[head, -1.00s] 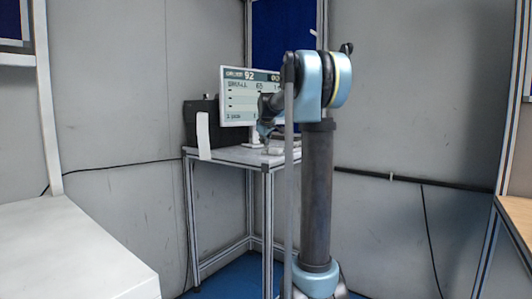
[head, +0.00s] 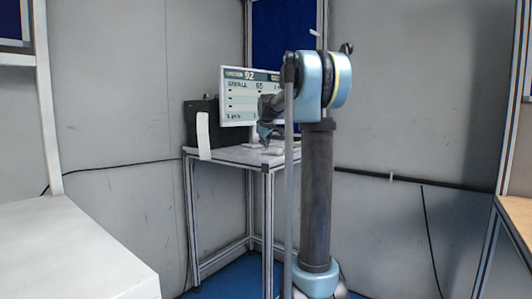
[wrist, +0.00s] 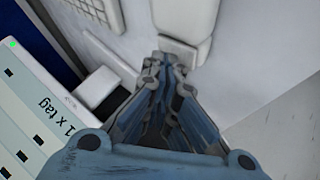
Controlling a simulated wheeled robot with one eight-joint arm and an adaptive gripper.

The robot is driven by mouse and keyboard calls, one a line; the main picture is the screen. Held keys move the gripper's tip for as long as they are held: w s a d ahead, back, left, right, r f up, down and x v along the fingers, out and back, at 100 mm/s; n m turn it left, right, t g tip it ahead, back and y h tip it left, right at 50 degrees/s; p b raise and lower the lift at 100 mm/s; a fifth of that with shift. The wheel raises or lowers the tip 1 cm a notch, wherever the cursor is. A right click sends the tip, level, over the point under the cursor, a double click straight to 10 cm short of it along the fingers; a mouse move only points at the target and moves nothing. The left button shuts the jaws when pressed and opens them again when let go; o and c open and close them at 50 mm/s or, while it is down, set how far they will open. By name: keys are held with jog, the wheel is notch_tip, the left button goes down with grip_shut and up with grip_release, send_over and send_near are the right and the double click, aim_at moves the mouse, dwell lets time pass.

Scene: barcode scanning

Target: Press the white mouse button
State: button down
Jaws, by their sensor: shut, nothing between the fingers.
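A white mouse (wrist: 186,18) lies on the white table top at the top of the wrist view, with its button end (wrist: 180,52) toward my fingers. In the head view a small pale shape (head: 277,150) on the table beside my gripper looks like the mouse. My gripper (wrist: 163,62) is shut and empty, pointing down, with its tips overlapping the button end in the wrist view. I cannot tell whether they touch it. In the head view my gripper (head: 266,145) is just above the small table, partly hidden by my arm.
A monitor (head: 240,98) stands at the back of the small table (head: 225,154), beside a black device (head: 198,124) with a white strip. The wrist view shows a white keyboard (wrist: 97,11) and a white block (wrist: 97,87) near the monitor. A white table (head: 70,255) fills the lower left.

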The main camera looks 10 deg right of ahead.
jog(key=shift+f, duration=0.15)
jog(key=shift+r, duration=0.2)
dwell(0.3)
jog(key=shift+r, duration=0.65)
jog(key=shift+r, duration=2.5)
